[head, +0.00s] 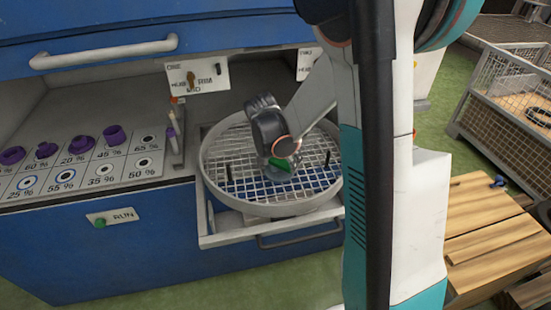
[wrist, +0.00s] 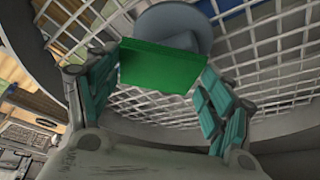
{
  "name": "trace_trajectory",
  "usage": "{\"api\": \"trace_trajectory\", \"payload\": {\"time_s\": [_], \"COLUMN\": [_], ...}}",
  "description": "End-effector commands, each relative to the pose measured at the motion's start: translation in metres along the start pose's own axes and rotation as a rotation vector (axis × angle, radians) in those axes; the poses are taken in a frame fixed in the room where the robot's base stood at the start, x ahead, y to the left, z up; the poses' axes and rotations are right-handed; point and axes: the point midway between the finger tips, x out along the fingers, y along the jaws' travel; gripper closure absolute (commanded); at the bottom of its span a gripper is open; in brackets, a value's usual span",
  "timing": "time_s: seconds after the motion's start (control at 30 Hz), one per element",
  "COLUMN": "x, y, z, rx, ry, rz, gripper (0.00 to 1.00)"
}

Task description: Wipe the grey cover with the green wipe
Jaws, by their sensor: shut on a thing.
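The green wipe (wrist: 162,66) spans between the teal-padded fingers of my gripper (wrist: 158,85) in the wrist view. My gripper is shut on it. In the head view my gripper (head: 278,158) points down over the middle of the round mesh turntable, with a bit of the green wipe (head: 279,164) showing below it. A round grey piece, apparently the grey cover (wrist: 175,22), lies just beyond the wipe in the wrist view, partly hidden by it. In the head view the cover (head: 280,175) is mostly hidden under my gripper. I cannot tell whether wipe and cover touch.
The mesh turntable (head: 237,207) has a raised rim and sits on a pulled-out drawer (head: 222,238) of the blue cabinet (head: 130,252). A panel with purple knobs (head: 75,160) is at left. Wooden boards (head: 490,225) and a wire cage (head: 510,90) stand at right.

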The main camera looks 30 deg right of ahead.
Motion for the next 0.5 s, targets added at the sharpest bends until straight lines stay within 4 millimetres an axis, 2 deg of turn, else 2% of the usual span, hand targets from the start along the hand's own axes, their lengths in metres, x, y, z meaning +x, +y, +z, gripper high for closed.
{"api": "trace_trajectory", "payload": {"time_s": [0.23,0.5], "x": [0.0052,0.0016], "y": [0.0121,0.0025], "z": [-0.0095,-0.0012], "rx": [0.001,-0.003], "ry": [0.000,-0.001], "rz": [0.001,0.000], "gripper": [0.45,0.45]}}
